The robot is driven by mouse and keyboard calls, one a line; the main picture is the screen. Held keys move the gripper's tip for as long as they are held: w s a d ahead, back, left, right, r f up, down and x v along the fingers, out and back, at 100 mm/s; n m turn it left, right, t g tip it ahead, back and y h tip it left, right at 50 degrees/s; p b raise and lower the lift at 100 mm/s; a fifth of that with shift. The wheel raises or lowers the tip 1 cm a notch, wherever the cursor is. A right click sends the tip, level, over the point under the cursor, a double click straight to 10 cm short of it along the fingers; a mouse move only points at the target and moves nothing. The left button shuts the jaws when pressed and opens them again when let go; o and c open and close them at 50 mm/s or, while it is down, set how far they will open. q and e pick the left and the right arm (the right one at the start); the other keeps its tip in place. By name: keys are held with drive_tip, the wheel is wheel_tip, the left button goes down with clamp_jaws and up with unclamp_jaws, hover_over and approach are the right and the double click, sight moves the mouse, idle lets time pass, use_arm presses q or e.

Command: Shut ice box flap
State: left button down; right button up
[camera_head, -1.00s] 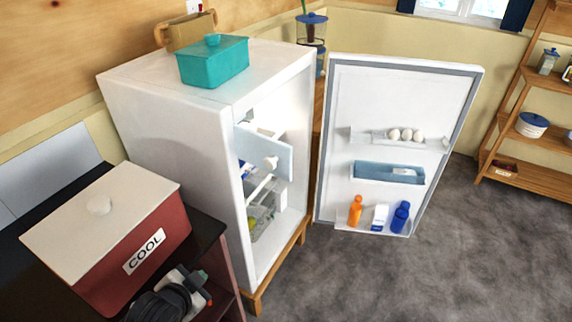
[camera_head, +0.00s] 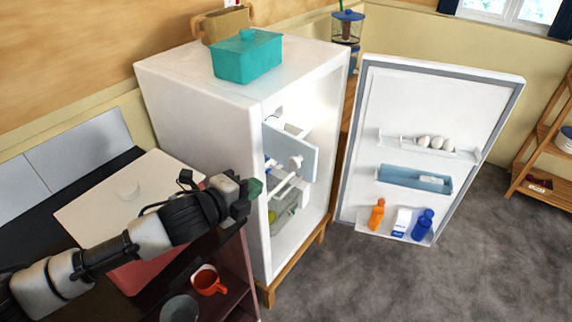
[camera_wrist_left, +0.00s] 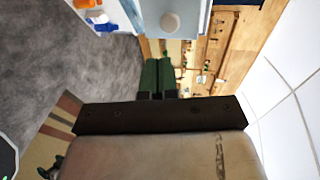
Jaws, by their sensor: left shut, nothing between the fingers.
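The ice box flap (camera_head: 290,150) is a pale blue panel with a round white knob, in the upper part of the white fridge (camera_head: 195,110). It stands open, swung outward out of the fridge opening. In the left wrist view the flap's knob (camera_wrist_left: 169,22) shows at the top, ahead of the fingers. My left gripper (camera_head: 256,188) is shut and empty, with its green fingertips together. It is near the fridge's front left edge, below and left of the flap, apart from the knob. My right gripper is not in view.
The fridge door (camera_head: 430,130) is wide open to the right, with eggs and bottles on its shelves. A teal box (camera_head: 247,60) sits on top of the fridge. The red cool box (camera_head: 140,275) is partly behind my left arm. Grey floor (camera_head: 400,285) is clear in front.

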sight(293, 165)
use_arm(q)
drive_tip(key=p+x, duration=0.1)
drive_tip(key=x, duration=0.2)
drive_tip(key=p+x, duration=0.1)
drive_tip(key=x, duration=0.2)
drive_tip(key=r+p+x, duration=0.1)
drive_tip(key=x, duration=0.3)
drive_tip(key=shift+w+d+r, duration=0.1)
drive_tip(key=shift+w+d, duration=0.2)
drive_tip(key=shift+d, duration=0.1)
